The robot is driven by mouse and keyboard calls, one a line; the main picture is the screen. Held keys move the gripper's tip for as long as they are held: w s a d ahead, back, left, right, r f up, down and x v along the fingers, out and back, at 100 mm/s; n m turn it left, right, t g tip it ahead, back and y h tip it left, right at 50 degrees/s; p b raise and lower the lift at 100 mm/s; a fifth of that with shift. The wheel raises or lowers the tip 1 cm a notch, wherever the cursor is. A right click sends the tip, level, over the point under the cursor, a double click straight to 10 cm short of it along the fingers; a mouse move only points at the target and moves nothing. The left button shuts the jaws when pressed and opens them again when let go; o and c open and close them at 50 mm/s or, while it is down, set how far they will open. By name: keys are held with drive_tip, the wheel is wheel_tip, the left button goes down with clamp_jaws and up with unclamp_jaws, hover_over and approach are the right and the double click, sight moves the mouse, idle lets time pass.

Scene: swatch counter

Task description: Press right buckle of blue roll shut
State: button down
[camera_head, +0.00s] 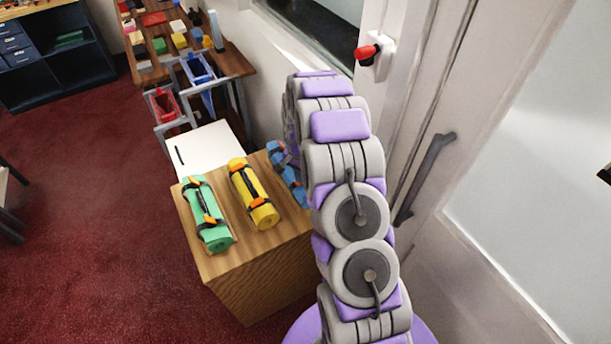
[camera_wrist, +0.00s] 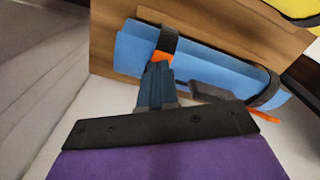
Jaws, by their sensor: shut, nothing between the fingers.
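The blue roll (camera_wrist: 205,72) lies on the wooden counter (camera_wrist: 108,42) in the wrist view, with a dark strap near each end. One orange buckle (camera_wrist: 160,56) shows at the left strap, right by my gripper's fingertips (camera_wrist: 156,68); I cannot tell if they touch it. Another orange piece (camera_wrist: 272,110) shows by the right strap, beside a dark handle (camera_wrist: 210,93). My gripper is shut and empty. In the head view the blue roll (camera_head: 291,180) is partly hidden by my arm, and my gripper is hidden there. I cannot tell whether either buckle is closed.
A yellow roll (camera_head: 252,192) and a green roll (camera_head: 207,218) lie left of the blue one. A white board (camera_head: 205,150) is behind the counter. The wall and a door handle (camera_head: 425,175) are close on the right. Red floor (camera_head: 90,220) is open at left.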

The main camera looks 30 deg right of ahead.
wheel_tip(320, 180, up, 8)
drive_tip(key=p, duration=0.2)
idle(0.9)
idle(0.4)
drive_tip(key=s+a+r+n, duration=0.3)
drive_tip(key=s+a+r, duration=0.2)
drive_tip(key=s+r, duration=0.3)
drive_tip(key=s+a+r+n, duration=0.3)
drive_tip(key=s+a+r, duration=0.3)
drive_tip(key=s+r, duration=0.2)
drive_tip(key=s+a+r+n, duration=0.1)
drive_tip(key=s+n, duration=0.1)
drive_tip(key=s, duration=0.6)
drive_tip(key=s+a+r+n+g, duration=0.1)
drive_tip(key=s+a+r, duration=0.1)
drive_tip(key=s, duration=0.6)
drive_tip(key=s+a+r+n, duration=0.1)
drive_tip(key=s+r+n, duration=0.1)
drive_tip(key=s, duration=0.6)
drive_tip(key=shift+a+n+g, duration=0.3)
drive_tip(key=shift+a+g, duration=0.1)
